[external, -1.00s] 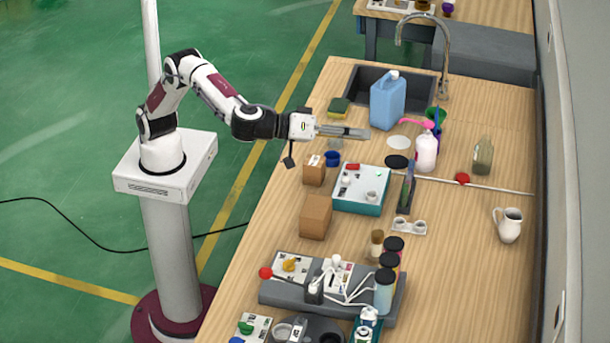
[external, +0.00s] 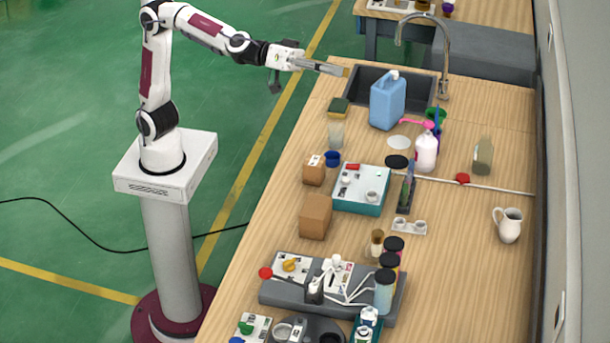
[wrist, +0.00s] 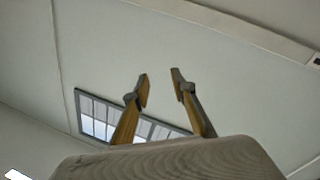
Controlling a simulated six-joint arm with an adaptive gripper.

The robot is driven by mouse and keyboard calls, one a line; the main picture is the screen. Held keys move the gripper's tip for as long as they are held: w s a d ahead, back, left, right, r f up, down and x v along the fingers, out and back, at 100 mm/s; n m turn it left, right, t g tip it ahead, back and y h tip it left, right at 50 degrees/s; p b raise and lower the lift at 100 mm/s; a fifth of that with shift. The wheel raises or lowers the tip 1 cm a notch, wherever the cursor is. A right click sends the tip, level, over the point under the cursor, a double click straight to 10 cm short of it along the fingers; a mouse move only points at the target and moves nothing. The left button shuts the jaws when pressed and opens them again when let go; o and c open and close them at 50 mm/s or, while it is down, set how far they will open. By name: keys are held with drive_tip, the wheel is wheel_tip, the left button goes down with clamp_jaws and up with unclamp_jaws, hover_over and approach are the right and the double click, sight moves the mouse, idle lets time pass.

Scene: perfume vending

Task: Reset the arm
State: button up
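My gripper (external: 338,69) is raised in the external view, pointing right and slightly down, near the left end of the sink at the back of the table. In the wrist view the two fingers of my gripper (wrist: 161,86) stand apart with nothing between them. That view shows only a pale wall or ceiling and a window behind the fingers. My upper arm stands nearly upright over the base, with the forearm reaching right.
The wooden table (external: 455,270) holds a blue jug (external: 387,102), a teal-sided box (external: 360,190), brown boxes (external: 315,217), a clear cup (external: 336,132), a white pitcher (external: 508,225) and a grey station (external: 285,292). The sink (external: 420,95) has a tall faucet (external: 444,60).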

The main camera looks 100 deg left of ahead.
drive_tip(key=s+a+f+m+g+y, duration=0.1)
drive_tip(key=s+a+f+g, duration=0.3)
drive_tip(key=s+a+f, duration=0.3)
drive_tip(key=s+a+f+m+g+y, duration=0.1)
drive_tip(key=s+a+f+g, duration=0.3)
drive_tip(key=s+f, duration=1.1)
drive_tip(key=s+a+f+m+g+y, duration=0.1)
drive_tip(key=s+a+f+g, duration=0.3)
drive_tip(key=s+a+f, duration=0.6)
drive_tip(key=s+a, duration=0.1)
drive_tip(key=s, duration=0.7)
drive_tip(key=shift+f+y, duration=0.4)
